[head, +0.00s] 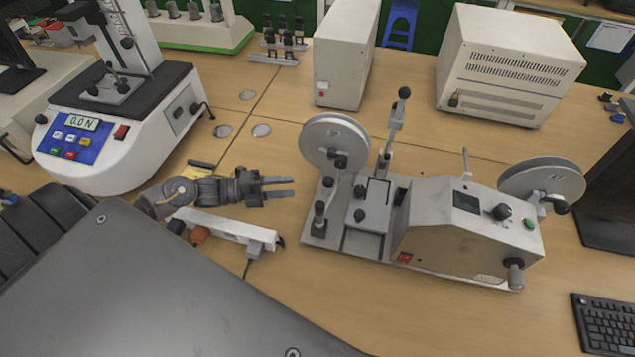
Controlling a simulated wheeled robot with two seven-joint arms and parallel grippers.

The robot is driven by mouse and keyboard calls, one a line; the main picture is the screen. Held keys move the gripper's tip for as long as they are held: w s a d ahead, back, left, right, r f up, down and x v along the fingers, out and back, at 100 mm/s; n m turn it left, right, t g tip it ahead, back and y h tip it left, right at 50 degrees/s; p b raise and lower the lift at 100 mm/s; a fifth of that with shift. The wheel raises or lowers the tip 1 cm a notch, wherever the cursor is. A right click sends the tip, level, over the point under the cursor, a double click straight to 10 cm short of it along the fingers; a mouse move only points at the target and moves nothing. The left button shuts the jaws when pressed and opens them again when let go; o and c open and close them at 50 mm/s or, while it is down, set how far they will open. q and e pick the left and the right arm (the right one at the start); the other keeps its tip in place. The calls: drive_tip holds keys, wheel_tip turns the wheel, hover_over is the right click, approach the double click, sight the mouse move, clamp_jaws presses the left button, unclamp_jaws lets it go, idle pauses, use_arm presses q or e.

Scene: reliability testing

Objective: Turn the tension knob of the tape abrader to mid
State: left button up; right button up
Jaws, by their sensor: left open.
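The tape abrader (425,230) is a grey machine on a base plate right of centre, with a reel (333,140) at its left and another reel (541,180) at its right. A black knob (502,212) sits on its sloped panel beside a dark display (466,202) and a green button (529,224). Which control is the tension knob cannot be told, and the knob's pointer is too small to read. My left gripper (292,187) is open and empty, left of the abrader and apart from it. My right gripper is not in view.
A white power strip (222,226) with plugs lies just below my left gripper. A force tester with a blue panel (75,137) stands at the left. Two beige boxes (345,55) (508,60) stand behind the abrader. A keyboard (606,323) lies at the lower right.

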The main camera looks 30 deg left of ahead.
sight(328, 183)
use_arm(q)
drive_tip(key=p+x, duration=0.2)
drive_tip(key=x, duration=0.6)
drive_tip(key=shift+w+d+r, duration=0.1)
drive_tip(key=shift+w+d, duration=0.3)
drive_tip(key=shift+d, duration=0.15)
drive_tip(key=shift+a+p, duration=0.1)
drive_tip(key=shift+p, duration=0.2)
drive_tip(key=c, duration=1)
